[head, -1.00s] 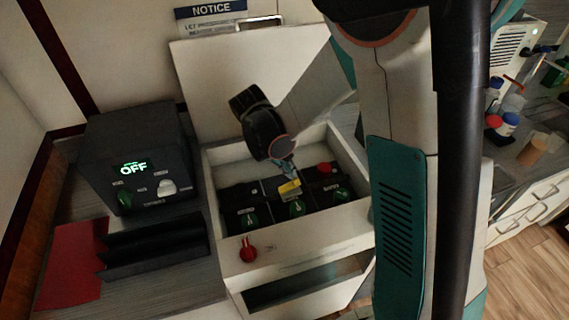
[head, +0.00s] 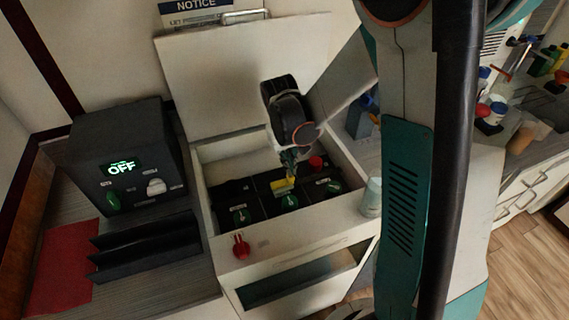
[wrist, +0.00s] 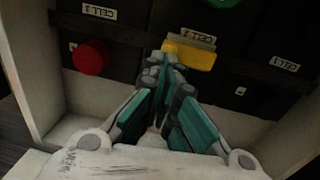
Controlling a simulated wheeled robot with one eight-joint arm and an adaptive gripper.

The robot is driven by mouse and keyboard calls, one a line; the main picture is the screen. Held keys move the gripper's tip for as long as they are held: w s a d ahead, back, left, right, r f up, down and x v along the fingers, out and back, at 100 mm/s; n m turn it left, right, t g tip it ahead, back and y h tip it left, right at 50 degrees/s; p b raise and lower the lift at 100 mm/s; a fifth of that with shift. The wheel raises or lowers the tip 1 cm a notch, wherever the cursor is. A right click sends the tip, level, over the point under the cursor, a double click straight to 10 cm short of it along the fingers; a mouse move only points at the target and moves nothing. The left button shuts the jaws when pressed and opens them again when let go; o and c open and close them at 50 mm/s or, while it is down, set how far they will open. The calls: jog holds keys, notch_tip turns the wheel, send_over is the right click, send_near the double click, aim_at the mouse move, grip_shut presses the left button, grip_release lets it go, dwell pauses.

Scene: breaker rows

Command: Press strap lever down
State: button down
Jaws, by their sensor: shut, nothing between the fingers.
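The strap lever appears to be the small yellow piece (head: 279,185) on the middle black cell in the open white box. In the wrist view this yellow lever (wrist: 193,56) lies just ahead of and slightly right of my fingertips, beside the CELL 2 label. My gripper (head: 291,172) points down into the box with its fingers together and empty. In the wrist view the closed fingertips (wrist: 165,62) are at the lever's left end. I cannot tell if they touch it. The lever's exact tilt is unclear.
The white box (head: 300,236) has a raised lid (head: 225,75) behind my gripper. A red switch (head: 241,246) is on the front. A dark unit (head: 120,160) reading OFF stands left.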

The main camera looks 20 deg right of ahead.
jog(key=shift+r, duration=0.1)
notch_tip(320, 180, up, 14)
jog(key=p, duration=0.6)
